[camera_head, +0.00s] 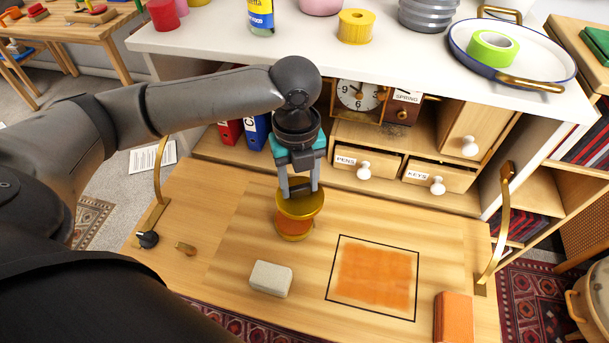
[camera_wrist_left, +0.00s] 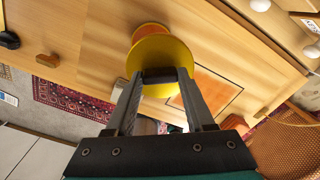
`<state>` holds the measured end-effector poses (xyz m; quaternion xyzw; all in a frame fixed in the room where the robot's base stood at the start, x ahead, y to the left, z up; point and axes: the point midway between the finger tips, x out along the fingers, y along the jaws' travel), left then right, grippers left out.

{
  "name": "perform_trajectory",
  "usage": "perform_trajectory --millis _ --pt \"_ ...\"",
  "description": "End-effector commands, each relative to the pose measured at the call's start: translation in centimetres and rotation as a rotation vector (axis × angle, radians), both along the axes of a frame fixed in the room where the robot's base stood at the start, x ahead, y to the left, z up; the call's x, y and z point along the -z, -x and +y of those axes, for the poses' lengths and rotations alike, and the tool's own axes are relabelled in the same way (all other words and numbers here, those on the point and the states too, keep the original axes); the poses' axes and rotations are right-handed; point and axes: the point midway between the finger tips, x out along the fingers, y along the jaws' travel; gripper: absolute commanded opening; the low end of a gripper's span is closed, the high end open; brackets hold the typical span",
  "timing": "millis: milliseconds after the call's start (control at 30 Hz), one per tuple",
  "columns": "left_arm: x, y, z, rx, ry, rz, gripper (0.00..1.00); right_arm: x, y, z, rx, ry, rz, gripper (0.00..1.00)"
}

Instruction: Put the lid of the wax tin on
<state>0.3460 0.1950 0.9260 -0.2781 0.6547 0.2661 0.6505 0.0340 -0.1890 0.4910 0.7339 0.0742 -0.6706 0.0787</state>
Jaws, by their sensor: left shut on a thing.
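My left gripper (camera_head: 300,190) points down over the wooden worktop, shut on the round gold-yellow lid (camera_head: 299,208). The lid also shows in the left wrist view (camera_wrist_left: 158,51), at the fingertips. The wax tin (camera_head: 294,228), orange with a gold base, stands upright on the board directly under the lid. Part of its orange side shows past the lid in the left wrist view (camera_wrist_left: 150,29). The lid hides the tin's mouth, and I cannot tell whether the lid is seated or just above it. My right gripper is not in view.
A pale block (camera_head: 271,279) lies in front of the tin. Right of it is an orange patch in a black square outline (camera_head: 374,278), then an orange block (camera_head: 453,318). A small brass-coloured piece (camera_head: 185,248) lies left. Drawers (camera_head: 367,163) and a shelf stand behind.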

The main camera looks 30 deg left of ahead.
Motion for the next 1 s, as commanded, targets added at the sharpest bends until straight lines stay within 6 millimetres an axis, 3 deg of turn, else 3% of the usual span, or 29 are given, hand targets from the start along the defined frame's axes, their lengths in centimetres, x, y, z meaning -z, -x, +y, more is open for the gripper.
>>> perform_trajectory --millis 200,400,1000 --pt "1.6 0.2 0.9 0.302 -0.009 -0.002 0.0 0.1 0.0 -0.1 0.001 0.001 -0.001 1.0" --pt "2.4 0.3 1.4 0.486 -0.016 -0.004 0.0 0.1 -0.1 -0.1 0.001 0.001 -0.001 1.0" --pt "2.5 0.3 1.6 0.556 -0.018 -0.004 0.0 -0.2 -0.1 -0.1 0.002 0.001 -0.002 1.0"
